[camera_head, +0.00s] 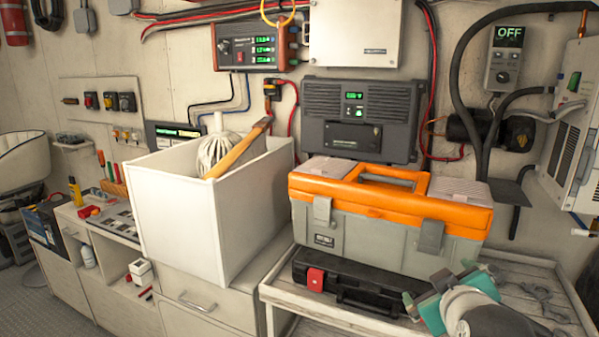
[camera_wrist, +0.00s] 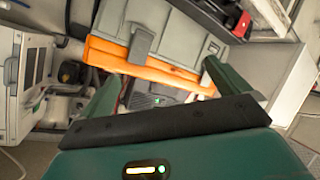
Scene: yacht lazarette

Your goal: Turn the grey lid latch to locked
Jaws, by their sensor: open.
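A grey toolbox (camera_head: 370,229) with an orange lid (camera_head: 395,204) stands on the workbench, its lid down. Two grey latches sit on its front across the lid seam: a left one (camera_head: 322,212) and a right one (camera_head: 430,237). I cannot tell whether either is locked. The wrist view shows the toolbox upside down, with one latch (camera_wrist: 143,43) larger and nearer and the other (camera_wrist: 212,45) partly in view. My gripper (camera_head: 437,281), with teal fingers, is open and empty, in front of and below the right latch, apart from it. Its fingers (camera_wrist: 162,72) spread on both sides in the wrist view.
A black case (camera_head: 345,283) with a red catch lies below the toolbox front. Wrenches (camera_head: 540,297) lie on the bench at right. A white bin (camera_head: 180,215) holding a mop and wooden handle stands left. Wall units and cables are behind.

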